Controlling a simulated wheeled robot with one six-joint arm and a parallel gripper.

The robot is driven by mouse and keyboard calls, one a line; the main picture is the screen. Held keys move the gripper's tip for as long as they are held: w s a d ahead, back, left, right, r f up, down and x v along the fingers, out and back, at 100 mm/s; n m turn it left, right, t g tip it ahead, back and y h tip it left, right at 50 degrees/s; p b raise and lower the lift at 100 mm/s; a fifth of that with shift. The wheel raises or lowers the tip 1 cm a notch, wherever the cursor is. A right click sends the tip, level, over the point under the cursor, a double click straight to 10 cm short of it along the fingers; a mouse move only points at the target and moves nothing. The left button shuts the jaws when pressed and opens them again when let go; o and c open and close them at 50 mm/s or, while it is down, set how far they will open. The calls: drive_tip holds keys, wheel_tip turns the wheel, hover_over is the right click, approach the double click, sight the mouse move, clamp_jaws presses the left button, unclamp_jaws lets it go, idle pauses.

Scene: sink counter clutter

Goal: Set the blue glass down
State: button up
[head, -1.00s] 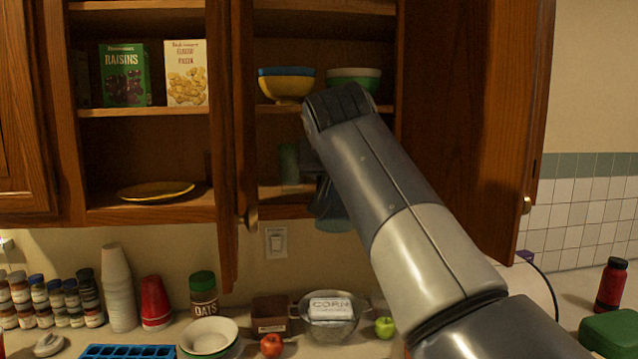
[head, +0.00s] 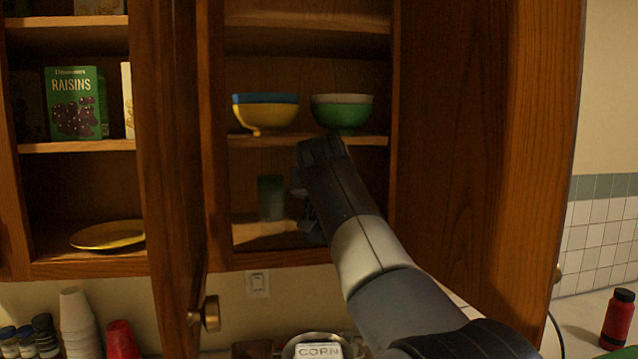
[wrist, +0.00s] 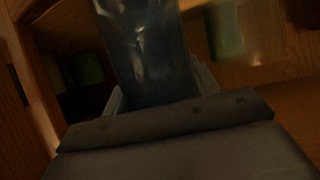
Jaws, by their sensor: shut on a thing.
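The blue glass (wrist: 148,50) shows in the wrist view, dark and translucent, between the fingers of my gripper (wrist: 155,92). My gripper is shut on it. In the head view my gripper (head: 312,215) is at the open right cupboard, in front of its lower shelf, mostly hidden behind my own arm; the blue glass cannot be made out there. A green glass (head: 271,198) stands on that lower shelf, left of my gripper. A green shape in the wrist view (wrist: 224,30) looks like this glass. I cannot tell whether the blue glass touches the shelf.
Stacked bowls, yellow (head: 265,117) and green (head: 342,115), sit on the shelf above. The open cupboard door (head: 176,150) stands to the left. A yellow plate (head: 108,235) and raisins box (head: 76,103) are in the left cupboard. The lower shelf (head: 262,236) has bare room in front of the green glass.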

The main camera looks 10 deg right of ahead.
drive_tip(key=w+p, duration=0.1)
drive_tip(key=w, duration=0.1)
drive_tip(key=w+d+f+p, duration=0.1)
drive_tip(key=w, duration=0.1)
drive_tip(key=w+p, duration=0.1)
drive_tip(key=w, duration=0.1)
drive_tip(key=shift+w+d+f, duration=0.15)
drive_tip(key=shift+w, duration=0.25)
drive_tip(key=shift+s, duration=0.2)
drive_tip(key=shift+w, duration=0.1)
drive_tip(key=shift+f, duration=0.15)
drive_tip(key=shift+f, duration=0.1)
drive_tip(key=o, duration=1.1)
